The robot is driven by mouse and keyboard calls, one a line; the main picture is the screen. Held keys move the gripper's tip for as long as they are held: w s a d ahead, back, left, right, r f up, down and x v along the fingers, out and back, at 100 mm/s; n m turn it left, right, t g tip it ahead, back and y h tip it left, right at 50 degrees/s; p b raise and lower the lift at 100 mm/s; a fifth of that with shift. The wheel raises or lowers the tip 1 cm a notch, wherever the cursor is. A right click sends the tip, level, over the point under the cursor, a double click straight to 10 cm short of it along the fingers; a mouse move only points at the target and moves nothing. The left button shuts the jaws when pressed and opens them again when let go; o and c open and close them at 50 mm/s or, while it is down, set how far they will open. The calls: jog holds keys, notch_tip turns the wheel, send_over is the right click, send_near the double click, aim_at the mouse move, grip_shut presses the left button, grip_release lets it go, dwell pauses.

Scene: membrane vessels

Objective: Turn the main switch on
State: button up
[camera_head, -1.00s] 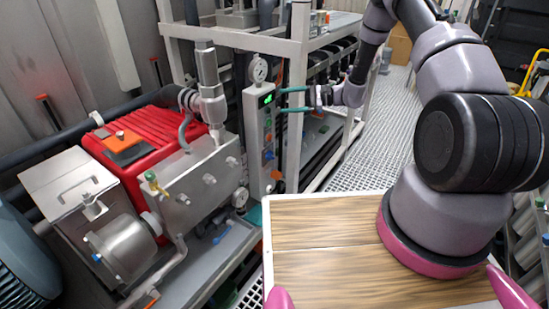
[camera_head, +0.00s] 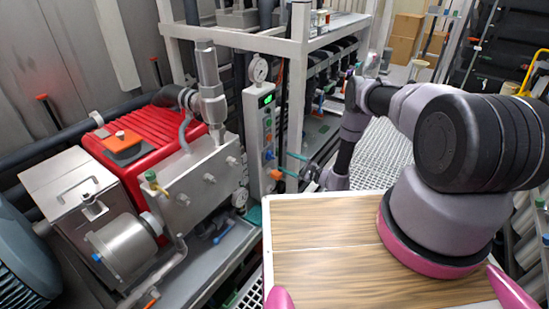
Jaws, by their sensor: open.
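A narrow pale grey control panel (camera_head: 253,140) stands upright beside the white frame post, with a small lit green display (camera_head: 265,100) near its top. A column of small knobs and buttons runs down its front. A blue knob (camera_head: 269,155) and an orange-red knob (camera_head: 276,174) sit low on it. I cannot tell for sure which one is the main switch. The fingertips are close to these knobs; contact cannot be made out.
A red motor pump (camera_head: 125,140) and steel block stand to the left. The white frame post (camera_head: 297,90) rises just behind my gripper. My wooden-topped deck fills the front. Grated floor (camera_head: 383,155) lies open behind my arm.

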aim_at(272, 155)
jog(key=x, duration=0.7)
jog(key=shift+w, duration=0.1)
grip_shut()
